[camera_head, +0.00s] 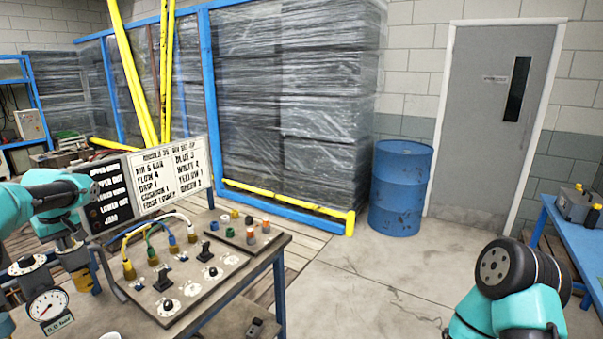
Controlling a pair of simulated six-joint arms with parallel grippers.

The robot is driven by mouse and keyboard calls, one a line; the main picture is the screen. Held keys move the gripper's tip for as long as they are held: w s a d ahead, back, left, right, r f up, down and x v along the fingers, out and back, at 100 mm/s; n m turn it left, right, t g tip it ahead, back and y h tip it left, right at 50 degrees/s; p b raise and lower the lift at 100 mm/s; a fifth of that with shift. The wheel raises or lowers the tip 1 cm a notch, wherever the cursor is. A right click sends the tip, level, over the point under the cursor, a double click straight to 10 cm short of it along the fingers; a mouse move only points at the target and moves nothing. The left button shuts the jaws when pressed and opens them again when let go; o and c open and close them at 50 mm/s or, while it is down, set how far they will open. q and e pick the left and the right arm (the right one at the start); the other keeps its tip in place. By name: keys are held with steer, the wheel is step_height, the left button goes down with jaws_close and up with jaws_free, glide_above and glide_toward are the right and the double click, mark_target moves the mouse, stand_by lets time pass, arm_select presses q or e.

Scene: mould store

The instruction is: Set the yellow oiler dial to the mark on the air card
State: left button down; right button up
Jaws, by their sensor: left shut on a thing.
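My left gripper (68,243) points down at the left end of the bench, shut on the oiler dial. The dial is mostly hidden by the gripper; part of the yellowish oiler (84,279) shows below. Its mark cannot be read. The air card (176,172) is the white sheet on the upright board behind the bench. Its lines seem to read air 6 bar, flow 4, drop 1, cushion 1, with hose colours and numbers beside them. My right arm is at the lower right; its gripper is not in view.
A pressure gauge (48,305) marked 0.0 bar and a white-faced dial (28,264) stand left of the oiler. A panel (190,285) with knobs, levers and coloured hoses lies on the bench (262,262). A blue drum (400,190) stands on clear floor beyond.

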arm_select(q)
steer(key=shift+w+a+v, duration=0.15)
steer(key=shift+v, duration=0.75)
steer(key=shift+w+a+v, duration=0.15)
steer(key=shift+v, duration=0.75)
steer(key=shift+w+a+v, duration=0.15)
steer(key=shift+v, duration=0.8)
steer(key=shift+r, duration=0.2)
steer(key=shift+w+r, duration=0.45)
steer(key=shift+w, duration=0.05)
steer(key=shift+f, duration=3.6)
steer(key=shift+d+f, duration=0.1)
steer(key=shift+f, duration=0.1)
steer(key=shift+w+d, duration=0.25)
steer(key=shift+w, duration=0.2)
steer(key=shift+s+d, duration=0.1)
steer(key=shift+d, duration=0.25)
